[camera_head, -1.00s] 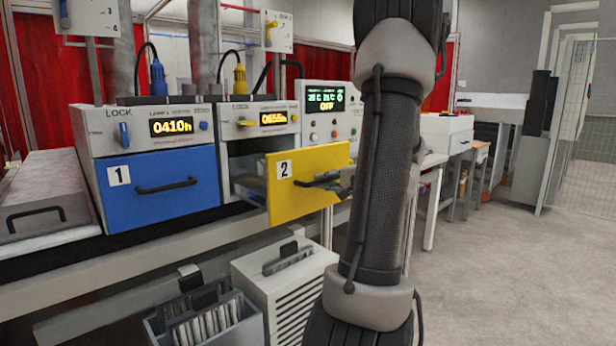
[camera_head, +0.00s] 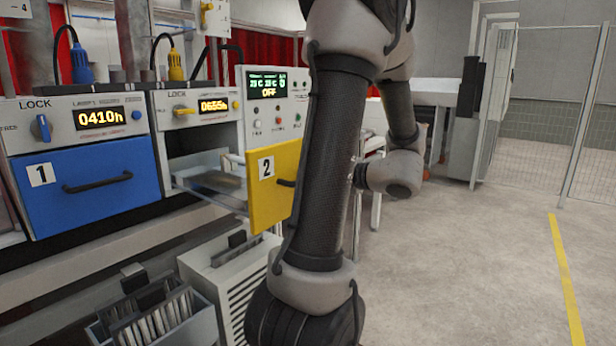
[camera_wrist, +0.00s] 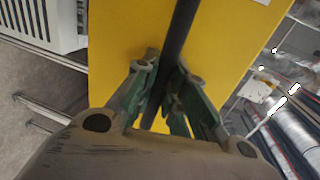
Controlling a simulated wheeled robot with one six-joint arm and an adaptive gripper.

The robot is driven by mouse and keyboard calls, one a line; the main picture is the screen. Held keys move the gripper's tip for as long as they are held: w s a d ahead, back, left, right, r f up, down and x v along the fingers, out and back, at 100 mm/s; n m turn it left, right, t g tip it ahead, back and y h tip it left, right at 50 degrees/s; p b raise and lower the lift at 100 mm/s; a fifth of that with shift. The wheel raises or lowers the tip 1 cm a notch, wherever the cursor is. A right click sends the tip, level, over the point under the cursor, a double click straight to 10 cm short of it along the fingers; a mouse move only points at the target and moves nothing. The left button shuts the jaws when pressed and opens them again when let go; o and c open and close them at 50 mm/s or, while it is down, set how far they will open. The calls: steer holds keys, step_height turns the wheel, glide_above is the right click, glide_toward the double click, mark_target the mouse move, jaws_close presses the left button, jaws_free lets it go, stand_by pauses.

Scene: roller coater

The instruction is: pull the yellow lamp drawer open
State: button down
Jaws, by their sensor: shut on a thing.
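The yellow lamp drawer (camera_head: 272,188), marked 2, stands pulled out from its housing in the head view. Its open interior (camera_head: 212,183) shows behind the front panel. Its dark bar handle (camera_head: 286,183) is partly hidden by my arm. In the wrist view the yellow front (camera_wrist: 118,45) fills the middle, and the black handle (camera_wrist: 178,35) runs between my fingers. My gripper (camera_wrist: 165,100) is shut on the handle. In the head view my arm hides the gripper.
The blue drawer (camera_head: 85,185), marked 1, is shut at the left. A white slotted box (camera_head: 225,280) and a grey bin of plates (camera_head: 155,318) stand below. A control panel (camera_head: 275,105) reads OFF. Grey floor (camera_head: 480,260) lies clear at the right.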

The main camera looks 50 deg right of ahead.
steer(key=c, duration=1.5)
jaws_free()
steer(key=shift+o, duration=0.2)
steer(key=v, duration=1.2)
